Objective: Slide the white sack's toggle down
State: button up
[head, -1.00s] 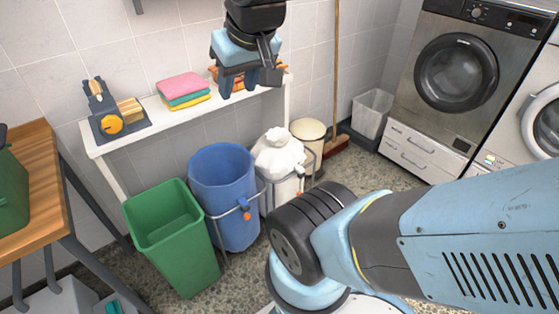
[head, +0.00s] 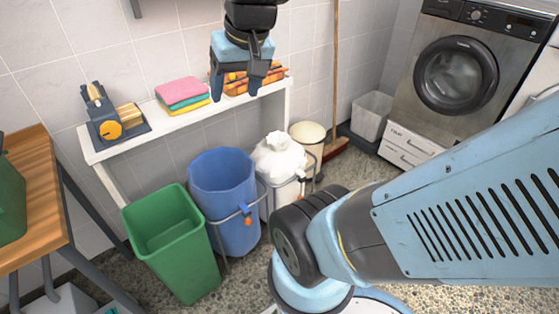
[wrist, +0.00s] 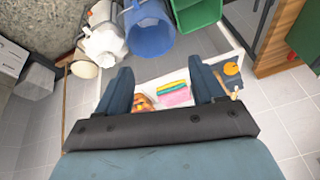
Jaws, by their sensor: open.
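The white sack (head: 280,155) has a gathered, tied top and sits in a wire-framed holder beside the blue bin. It also shows in the wrist view (wrist: 104,44). A small dark piece (head: 302,181) shows at the sack's right front; I cannot tell for certain that it is the toggle. My gripper (head: 237,88) is open and empty, high above the shelf, behind and left of the sack and apart from it. Its two spread fingers also show in the wrist view (wrist: 163,82), with the shelf beyond them.
The blue bin (head: 223,180), with an orange piece on its frame, and a green bin (head: 170,240) stand left of the sack. A cream bin (head: 307,134) stands behind it. Folded towels (head: 182,92) lie on the white shelf (head: 150,135). My arm crosses the right foreground.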

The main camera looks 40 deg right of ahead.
jog(key=w+d+f+m+y, duration=0.4)
jog(key=w+d+f+m, duration=0.2)
jog(key=w+f, duration=0.35)
jog(key=w+d+f+m+y, duration=0.3)
jog(key=w+d+f+m, duration=0.4)
jog(key=w, duration=0.3)
jog(key=w+d+f+m+t+y, duration=0.15)
jog(key=d+f+m, duration=0.25)
jog(key=d+f, duration=0.4)
jog(key=w+d+f+m+t, duration=0.25)
jog(key=d+f, duration=0.35)
jog(key=f, duration=0.4)
jog(key=s+d+f+m+t+h, duration=0.25)
jog(key=d+f+m, duration=0.4)
jog(key=f, duration=0.35)
jog(key=m+t+h, duration=0.3)
jog(key=m+h, duration=0.3)
jog(key=m, duration=0.2)
send_near(304, 178)
jog(key=shift+g, duration=0.25)
jog(key=x, duration=1.1)
jog(key=shift+a+r, duration=0.15)
jog(key=shift+a, duration=0.05)
grip_shut()
